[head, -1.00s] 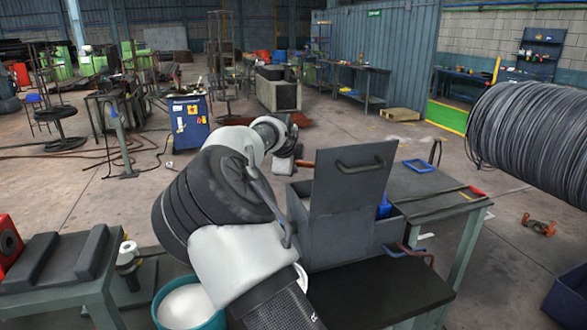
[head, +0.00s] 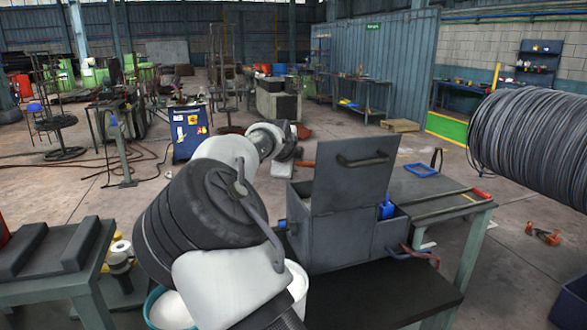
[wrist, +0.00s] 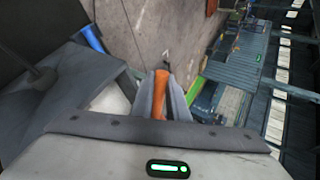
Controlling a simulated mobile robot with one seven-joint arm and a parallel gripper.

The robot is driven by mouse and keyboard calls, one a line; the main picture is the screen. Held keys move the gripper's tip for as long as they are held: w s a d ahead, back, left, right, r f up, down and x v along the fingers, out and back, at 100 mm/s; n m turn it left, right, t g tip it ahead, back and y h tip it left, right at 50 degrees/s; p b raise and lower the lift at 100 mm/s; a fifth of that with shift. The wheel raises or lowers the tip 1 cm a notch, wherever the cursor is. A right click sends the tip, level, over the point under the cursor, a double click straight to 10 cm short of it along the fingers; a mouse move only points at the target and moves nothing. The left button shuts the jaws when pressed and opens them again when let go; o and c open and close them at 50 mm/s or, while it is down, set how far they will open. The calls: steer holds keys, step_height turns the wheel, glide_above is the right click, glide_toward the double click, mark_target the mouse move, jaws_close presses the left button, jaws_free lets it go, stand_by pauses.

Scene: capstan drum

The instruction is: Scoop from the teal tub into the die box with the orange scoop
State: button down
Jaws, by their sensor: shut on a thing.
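The teal tub (head: 152,308) stands at the bottom of the head view, partly behind my arm, with white material inside. The die box is likely the grey box (head: 340,236) on the dark bench, its lid (head: 350,190) standing up. My gripper (wrist: 166,92) is shut on the orange handle of the scoop (wrist: 160,95). The handle (head: 303,164) also shows in the head view, just left of the lid. The scoop's bowl and what it carries cannot be made out. The box's inside is mostly hidden by its lid.
A white container (head: 298,288) stands beside the tub, partly behind my arm. A blue tray (head: 420,169) and a red-handled tool (head: 481,194) lie on the table to the right. A large black coil (head: 530,140) hangs at the right. A bench with dark blocks (head: 50,258) is at left.

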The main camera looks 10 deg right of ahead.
steer(key=shift+s+f+t+h+b, duration=0.15)
steer(key=shift+t+b, duration=0.3)
steer(key=shift+b, duration=1.55)
steer(key=shift+s+f+t+h+b, duration=0.15)
steer(key=shift+t+b, duration=0.3)
steer(key=shift+b, duration=1.5)
steer(key=shift+s+a+r+t+h+b, duration=0.15)
steer(key=shift+t+b, duration=0.4)
steer(key=shift+b, duration=1.05)
steer(key=shift+s+f+t+h+b, duration=0.1)
steer(key=shift+t+h+b, duration=0.35)
steer(key=shift+b, duration=1.15)
steer(key=shift+s+a+r+t+b, duration=0.1)
steer(key=shift+t+b, duration=0.6)
steer(key=shift+b, duration=0.9)
steer(key=shift+s+t+b, duration=0.1)
steer(key=shift+t+b, duration=0.3)
steer(key=shift+b, duration=0.35)
steer(key=shift+s+r+t+h, duration=0.3)
steer(key=shift+t+h, duration=0.2)
steer(key=shift+t, duration=0.4)
steer(key=shift+t, duration=0.7)
